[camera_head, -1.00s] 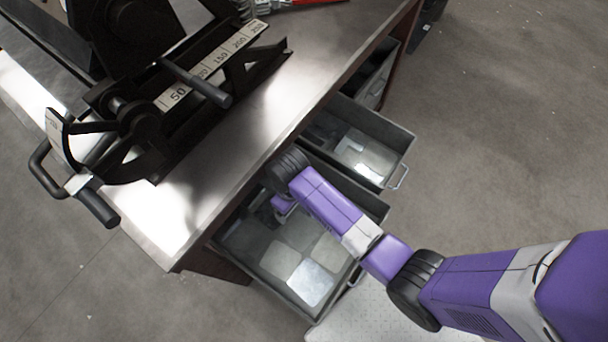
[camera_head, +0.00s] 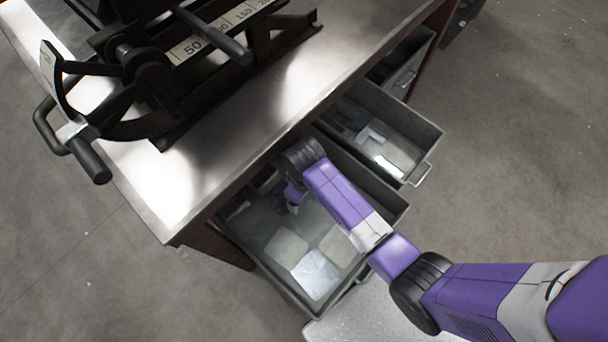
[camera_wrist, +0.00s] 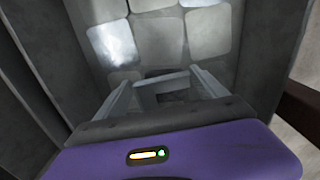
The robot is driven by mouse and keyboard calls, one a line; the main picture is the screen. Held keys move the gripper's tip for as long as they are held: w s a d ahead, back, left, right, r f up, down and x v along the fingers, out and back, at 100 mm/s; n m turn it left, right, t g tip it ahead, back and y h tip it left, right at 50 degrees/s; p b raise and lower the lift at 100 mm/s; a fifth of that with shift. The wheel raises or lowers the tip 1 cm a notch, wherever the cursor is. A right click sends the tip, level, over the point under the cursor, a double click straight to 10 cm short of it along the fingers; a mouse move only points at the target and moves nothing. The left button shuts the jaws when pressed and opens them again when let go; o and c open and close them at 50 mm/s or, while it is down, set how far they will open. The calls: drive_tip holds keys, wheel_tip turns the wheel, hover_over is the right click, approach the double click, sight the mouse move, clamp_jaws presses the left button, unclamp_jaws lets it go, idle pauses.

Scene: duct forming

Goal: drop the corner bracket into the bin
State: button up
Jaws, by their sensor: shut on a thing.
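My gripper (camera_head: 294,202) is inside or just above the near open drawer (camera_head: 263,262) of the workbench, under the bench's front edge. In the wrist view its two fingers (camera_wrist: 163,84) are shut on a small grey angular piece (camera_wrist: 160,90), which looks like the corner bracket. In the head view my arm and the poor light hide the held piece. The drawer is a grey metal bin-like box with several flat pale squares (camera_head: 317,273) on its floor. I see no other container that is clearly the bin.
A second open drawer (camera_head: 428,140) beside it holds small pale pieces (camera_head: 388,166). The metal bench top (camera_head: 235,125) overhangs the drawers. A black forming machine with a lever (camera_head: 88,160) stands on it. The wrist view shows drawer walls (camera_wrist: 275,60) close on both sides.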

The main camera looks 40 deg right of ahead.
drive_tip(key=shift+f, duration=0.1)
drive_tip(key=o, duration=1.3)
wheel_tip(320, 180, up, 8)
drive_tip(key=shift+f+p, duration=0.1)
drive_tip(key=shift+p, duration=0.5)
